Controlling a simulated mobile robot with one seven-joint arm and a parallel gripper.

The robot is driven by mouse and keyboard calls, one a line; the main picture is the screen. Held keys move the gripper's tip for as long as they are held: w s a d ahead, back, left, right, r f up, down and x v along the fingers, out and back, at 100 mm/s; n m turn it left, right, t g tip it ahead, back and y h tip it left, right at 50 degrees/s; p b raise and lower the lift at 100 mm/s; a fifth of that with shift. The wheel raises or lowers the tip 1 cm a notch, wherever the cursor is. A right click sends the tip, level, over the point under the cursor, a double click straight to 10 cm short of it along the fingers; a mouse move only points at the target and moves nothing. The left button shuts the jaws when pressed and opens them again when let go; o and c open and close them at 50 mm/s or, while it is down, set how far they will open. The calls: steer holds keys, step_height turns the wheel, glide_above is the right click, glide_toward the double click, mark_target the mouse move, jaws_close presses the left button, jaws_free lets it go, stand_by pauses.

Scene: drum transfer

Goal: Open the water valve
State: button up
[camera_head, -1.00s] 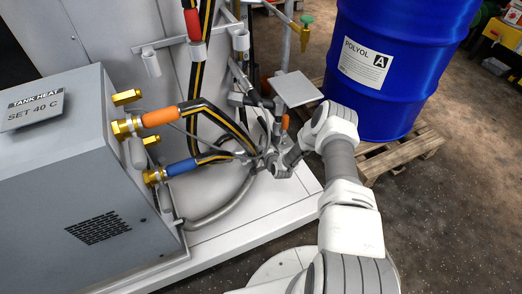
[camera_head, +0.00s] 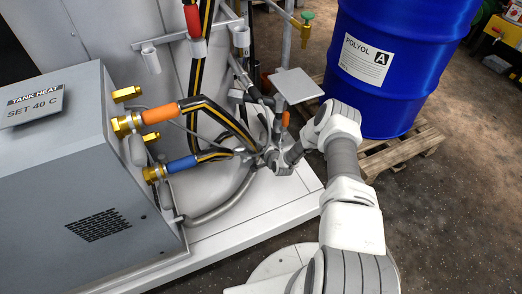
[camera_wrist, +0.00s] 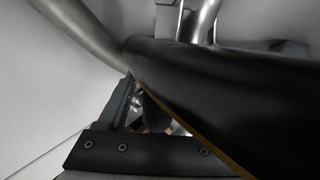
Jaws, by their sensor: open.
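My gripper (camera_head: 266,157) is low in front of the grey cabinet panel, among the black hoses with yellow stripes. Its jaws are open; the head view shows them small and partly covered by my wrist and the hoses. A small orange handle (camera_head: 285,118) stands just above my wrist, under a grey square plate (camera_head: 297,86). A green-topped brass tap (camera_head: 306,18) is at the top, far above my gripper. I cannot tell which of these is the water valve. In the wrist view, a thick black hose (camera_wrist: 215,85) crosses close to the camera and hides much of the jaw area.
The grey tank heat unit (camera_head: 110,190) stands at left, with orange-sleeved (camera_head: 160,114) and blue-sleeved (camera_head: 182,165) hoses on brass fittings. A blue drum (camera_head: 400,60) on a wooden pallet (camera_head: 400,157) is at right. A metal pipe (camera_wrist: 85,30) also passes close in the wrist view. The floor at lower right is clear.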

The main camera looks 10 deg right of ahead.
steer(key=shift+s, duration=0.1)
steer(key=p+v, duration=0.6)
steer(key=v, duration=1.1)
steer(key=shift+p, duration=0.4)
steer(key=shift+s, duration=0.1)
